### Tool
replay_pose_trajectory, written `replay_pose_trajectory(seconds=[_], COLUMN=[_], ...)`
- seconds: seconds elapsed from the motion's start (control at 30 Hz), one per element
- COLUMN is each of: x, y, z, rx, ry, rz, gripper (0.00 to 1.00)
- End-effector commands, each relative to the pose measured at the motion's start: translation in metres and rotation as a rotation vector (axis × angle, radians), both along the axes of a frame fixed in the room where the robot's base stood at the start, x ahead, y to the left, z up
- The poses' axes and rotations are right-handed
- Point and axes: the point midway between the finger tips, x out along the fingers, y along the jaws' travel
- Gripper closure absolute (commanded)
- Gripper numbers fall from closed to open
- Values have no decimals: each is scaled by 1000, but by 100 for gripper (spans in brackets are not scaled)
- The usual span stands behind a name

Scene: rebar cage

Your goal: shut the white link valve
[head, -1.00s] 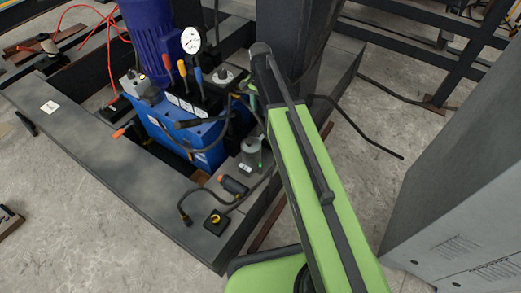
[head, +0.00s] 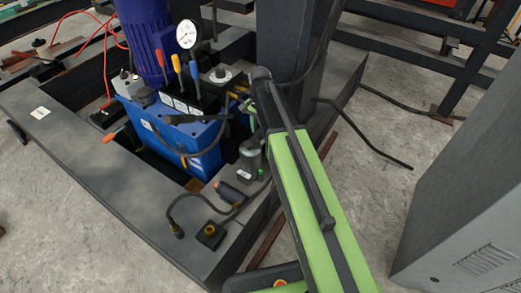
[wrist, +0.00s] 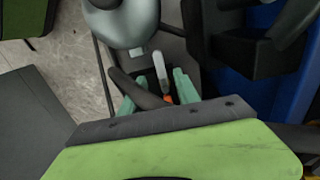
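In the wrist view, a small white lever (wrist: 160,66) with an orange part below it stands between my two teal fingers; it looks like the white link valve, but its body is mostly hidden. My gripper (wrist: 155,90) has its fingers apart, with a gap to either side of the lever. I cannot tell whether either finger touches it. In the head view, my green arm reaches to the right side of the blue hydraulic unit (head: 195,140). My fingers and the white lever are not clear there.
A pressure gauge (head: 186,34) and several coloured-handled levers (head: 182,66) stand on the unit. A grey cylinder (head: 250,155) and a black hose (head: 190,195) lie near my arm. A dark column (head: 290,40) rises behind, and a grey cabinet (head: 465,210) stands at right.

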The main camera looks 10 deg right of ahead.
Motion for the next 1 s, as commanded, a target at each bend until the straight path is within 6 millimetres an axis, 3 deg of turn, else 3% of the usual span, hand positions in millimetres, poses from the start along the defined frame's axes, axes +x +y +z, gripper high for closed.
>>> replay_pose_trajectory(seconds=[0.03,0.23,0.6,0.9,1.0], x=[0,0,0,0,0], y=[0,0,-1,-1,-1], z=[-22,-58,-64,-64,-64], rx=[0,0,0,0,0], ry=[0,0,0,0,0], rz=[0,0,-1,-1,-2], gripper=[62,62,62,98,100])
